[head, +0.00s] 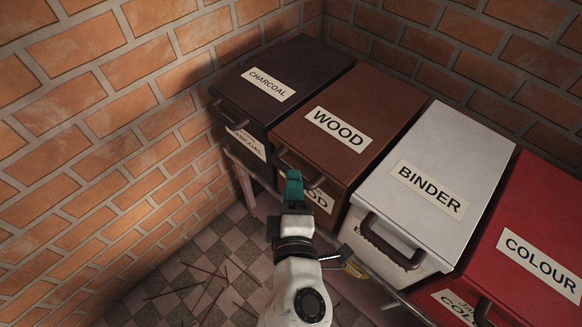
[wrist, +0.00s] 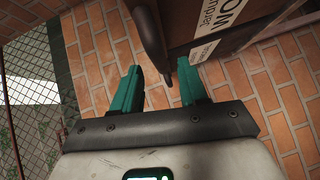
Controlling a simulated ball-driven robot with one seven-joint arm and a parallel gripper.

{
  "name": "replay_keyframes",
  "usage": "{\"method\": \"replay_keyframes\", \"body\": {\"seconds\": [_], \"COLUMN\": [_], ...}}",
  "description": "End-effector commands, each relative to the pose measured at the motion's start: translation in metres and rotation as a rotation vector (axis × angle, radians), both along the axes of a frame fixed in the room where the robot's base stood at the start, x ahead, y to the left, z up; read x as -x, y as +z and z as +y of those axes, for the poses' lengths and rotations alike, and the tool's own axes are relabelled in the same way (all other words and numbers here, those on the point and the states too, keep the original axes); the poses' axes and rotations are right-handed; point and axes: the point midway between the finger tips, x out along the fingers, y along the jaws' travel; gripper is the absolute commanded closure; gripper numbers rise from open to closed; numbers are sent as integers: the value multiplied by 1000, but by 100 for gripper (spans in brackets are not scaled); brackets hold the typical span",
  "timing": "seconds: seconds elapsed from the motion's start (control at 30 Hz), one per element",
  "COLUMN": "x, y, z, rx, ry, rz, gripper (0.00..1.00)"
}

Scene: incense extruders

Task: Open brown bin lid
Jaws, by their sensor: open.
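The brown bin (head: 350,120) is labelled WOOD and stands between the charcoal and binder bins, its lid down. Its dark bar handle (head: 312,184) sits on the lid's front edge, partly hidden behind my gripper (head: 293,185). My gripper has teal fingers and is at the bin's front. In the wrist view my gripper (wrist: 160,80) is open, with a finger on each side and nothing clasped. The dark handle (wrist: 152,42) shows at the top, its lower end seen between the fingertips; I cannot tell whether they touch. The bin's brown face (wrist: 240,18) is at upper right.
The black CHARCOAL bin (head: 300,65) stands close on the left, the white BINDER bin (head: 470,160) and red COLOUR bin (head: 545,210) on the right. A brick wall (head: 110,120) closes off the left side. The checkered floor (head: 215,270) has thin sticks on it.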

Motion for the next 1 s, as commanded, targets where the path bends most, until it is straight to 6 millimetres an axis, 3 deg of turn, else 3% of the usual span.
{"method": "replay_keyframes", "body": {"seconds": [0.1, 0.3, 0.7, 1.0], "x": [-21, -42, -47, -47], "y": [-2, -6, -7, -7], "z": [3, 5, 6, 6], "rx": [0, -1, 0, 0], "ry": [-1, -1, 0, 0], "rz": [-2, -1, 1, 1], "gripper": [57, 57, 58, 86]}}
